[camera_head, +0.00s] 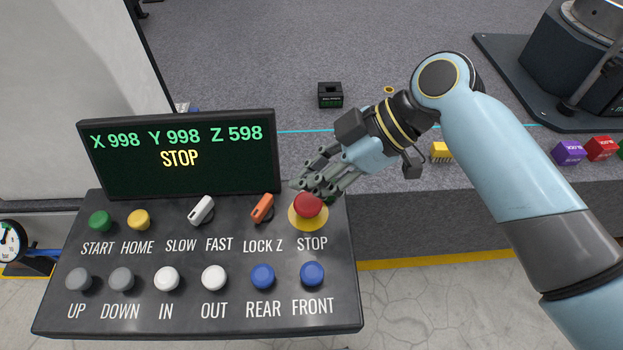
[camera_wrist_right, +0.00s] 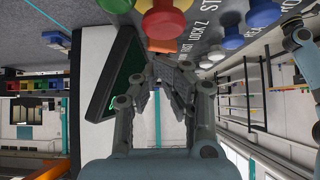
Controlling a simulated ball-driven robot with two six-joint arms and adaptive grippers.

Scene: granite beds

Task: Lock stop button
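The red stop button (camera_head: 308,205) sits on a yellow round plate at the right end of the upper row of the control panel (camera_head: 140,325). My right gripper (camera_head: 318,185) is just behind the button, with its fingers pointing down to the left. In the right wrist view the red button (camera_wrist_right: 163,22) lies beyond the fingertips (camera_wrist_right: 163,68), which look closed together with nothing between them. I cannot tell whether they touch the button. The display (camera_head: 180,155) reads X 998, Y 998, Z 598 and STOP in yellow. My left gripper is not in view.
The orange LOCK Z switch (camera_head: 262,208) stands close left of the stop button, and the blue FRONT button (camera_head: 312,273) is below it. The display rises behind the panel. A granite bed (camera_head: 260,60) with a small black box (camera_head: 330,95) lies behind.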

